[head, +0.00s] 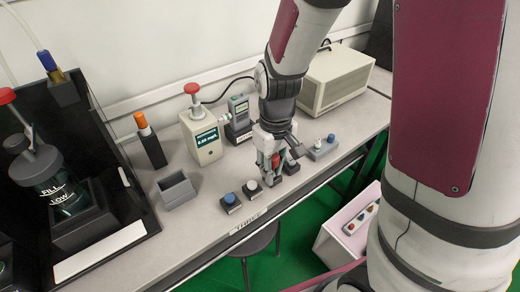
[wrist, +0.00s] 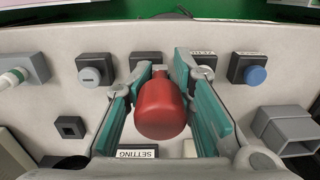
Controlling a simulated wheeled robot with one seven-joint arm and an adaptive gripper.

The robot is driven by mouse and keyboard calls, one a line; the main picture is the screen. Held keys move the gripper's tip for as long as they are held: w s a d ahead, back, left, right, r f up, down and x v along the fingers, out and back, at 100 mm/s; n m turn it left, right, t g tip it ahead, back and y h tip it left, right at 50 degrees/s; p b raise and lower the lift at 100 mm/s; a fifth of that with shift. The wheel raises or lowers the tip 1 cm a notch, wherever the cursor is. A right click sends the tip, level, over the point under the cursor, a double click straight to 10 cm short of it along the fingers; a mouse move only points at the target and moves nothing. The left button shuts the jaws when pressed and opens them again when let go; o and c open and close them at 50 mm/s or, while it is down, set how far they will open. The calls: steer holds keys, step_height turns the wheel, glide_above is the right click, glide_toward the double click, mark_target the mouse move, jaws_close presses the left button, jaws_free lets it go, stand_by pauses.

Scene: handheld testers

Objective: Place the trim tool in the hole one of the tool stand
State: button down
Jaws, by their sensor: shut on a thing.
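My gripper (wrist: 160,100) is shut on the red handle of the trim tool (wrist: 161,108). The handle sits between the two green finger pads in the wrist view, its rounded end toward the camera. In the head view my gripper (head: 272,168) is low over the bench, with the red of the tool (head: 275,160) between its fingers. The tool's tip is hidden. A small dark square block with a hole (wrist: 70,127) lies left of my gripper in the wrist view. I cannot tell whether it is the tool stand, and no hole number is readable.
A grey open box (head: 177,190), a meter with a red knob (head: 203,135) and an orange-handled item in a black holder (head: 150,145) stand left. The bench's front edge is close.

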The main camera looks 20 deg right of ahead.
steer(key=w, duration=0.6)
steer(key=w+f+b, duration=0.1)
steer(key=w, duration=0.2)
steer(key=shift+w+d, duration=0.25)
steer(key=shift+d, duration=0.1)
steer(key=shift+f+b, duration=0.3)
steer(key=shift+f, duration=1.4)
steer(key=shift+f, duration=0.2)
steer(key=c, duration=1.3)
jaws_free()
step_height(320, 180, up, 12)
steer(key=shift+w+r+p, duration=0.15)
steer(key=shift+r+p, duration=0.1)
steer(key=shift+p, duration=0.85)
